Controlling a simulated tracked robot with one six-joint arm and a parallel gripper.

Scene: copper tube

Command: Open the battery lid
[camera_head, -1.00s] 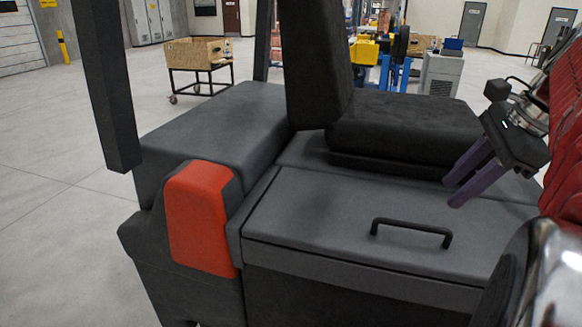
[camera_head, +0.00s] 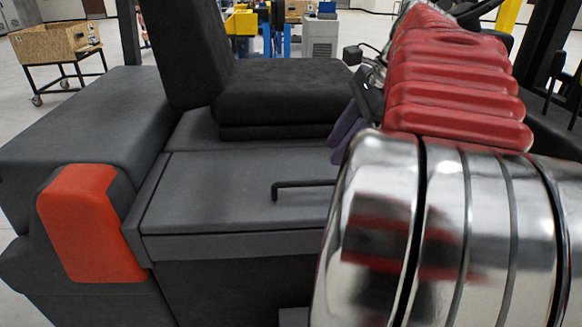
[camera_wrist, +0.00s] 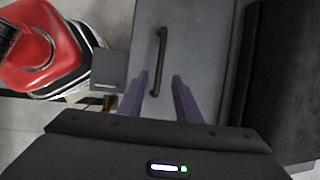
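The battery lid (camera_head: 225,190) is a grey panel on the side of a dark vehicle, below the black seat, and it is closed. Its black bar handle (camera_head: 300,184) is partly hidden behind my arm in the head view. In the wrist view the handle (camera_wrist: 158,62) stands out from the lid (camera_wrist: 195,60), ahead of my gripper. The handle's near end lies close to the gap between the fingertips; I cannot tell the distance. In the head view my arm hides most of the gripper.
The black seat (camera_head: 280,95) rises behind the lid. An orange-red corner piece (camera_head: 88,225) is left of it. A wooden crate on a cart (camera_head: 55,42) stands at the back left. Open floor lies at the left.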

